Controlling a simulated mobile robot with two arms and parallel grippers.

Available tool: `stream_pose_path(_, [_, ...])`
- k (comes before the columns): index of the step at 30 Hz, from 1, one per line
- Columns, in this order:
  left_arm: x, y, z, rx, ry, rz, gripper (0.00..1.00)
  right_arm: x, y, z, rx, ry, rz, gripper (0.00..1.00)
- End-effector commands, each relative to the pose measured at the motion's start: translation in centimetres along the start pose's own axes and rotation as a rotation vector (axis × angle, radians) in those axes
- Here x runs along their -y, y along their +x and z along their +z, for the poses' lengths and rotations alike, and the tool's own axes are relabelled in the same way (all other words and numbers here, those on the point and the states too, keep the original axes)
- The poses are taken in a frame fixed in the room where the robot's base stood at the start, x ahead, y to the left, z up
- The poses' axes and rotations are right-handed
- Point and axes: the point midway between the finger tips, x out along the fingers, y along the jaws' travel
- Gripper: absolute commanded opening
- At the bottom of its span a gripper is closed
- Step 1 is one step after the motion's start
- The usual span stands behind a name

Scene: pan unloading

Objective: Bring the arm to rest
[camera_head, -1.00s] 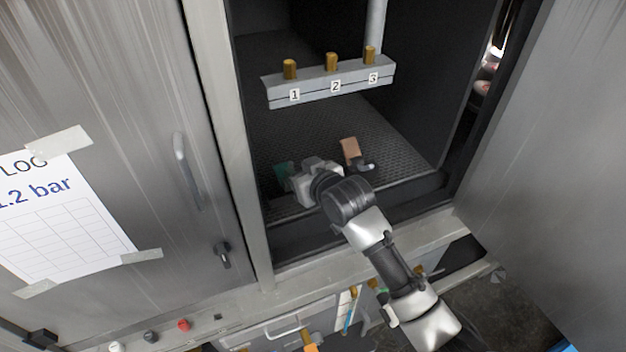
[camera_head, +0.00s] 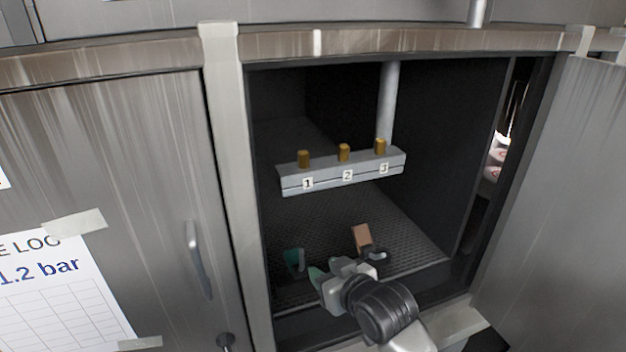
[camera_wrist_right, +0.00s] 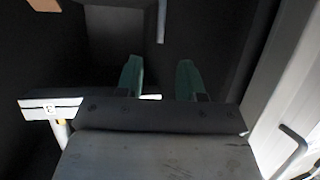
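My right gripper (camera_head: 304,266) is inside the lower part of the open dark compartment, at its front. Its two green fingers also show in the right wrist view (camera_wrist_right: 158,75). They stand apart with nothing seen between them, so it is open and empty. A grey block with three brass pegs, numbered 1, 2 and 3 (camera_head: 325,179), is mounted on a post above and behind it. My left gripper is in neither view.
A brown block (camera_head: 362,237) is on the mesh floor (camera_head: 415,245), right of my right gripper. The compartment's left frame post (camera_head: 232,180) is close on the left, and an open metal door (camera_head: 565,200) stands at the right. A closed door with a handle (camera_head: 198,262) is left.

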Motion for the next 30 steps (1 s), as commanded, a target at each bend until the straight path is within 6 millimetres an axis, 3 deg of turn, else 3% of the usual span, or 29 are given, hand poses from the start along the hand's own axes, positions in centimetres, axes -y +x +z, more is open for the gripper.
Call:
stream_pose_path(2, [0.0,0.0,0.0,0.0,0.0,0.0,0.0,-0.1,-0.6,1.4,0.032,0.014,0.008,0.38])
stream_pose_path(5, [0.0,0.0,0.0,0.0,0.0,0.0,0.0,-0.2,-2.6,5.3,0.126,0.048,0.035,0.38])
stream_pose_path(9, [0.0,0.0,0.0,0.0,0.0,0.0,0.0,-0.5,-7.9,12.7,0.334,0.114,0.099,0.38])
stream_pose_path(12, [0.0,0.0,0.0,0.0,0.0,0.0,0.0,-0.6,-11.5,16.4,0.46,0.146,0.14,0.38])
stream_pose_path(18, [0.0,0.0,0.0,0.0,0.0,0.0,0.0,-0.5,-17.4,21.0,0.644,0.188,0.198,0.38])
stream_pose_path(28, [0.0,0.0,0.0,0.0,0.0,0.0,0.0,0.2,-25.7,25.4,0.886,0.235,0.271,0.38])
stream_pose_path(30, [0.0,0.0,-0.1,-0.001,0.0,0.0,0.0,-0.1,-24.5,26.7,0.891,0.234,0.269,0.38])
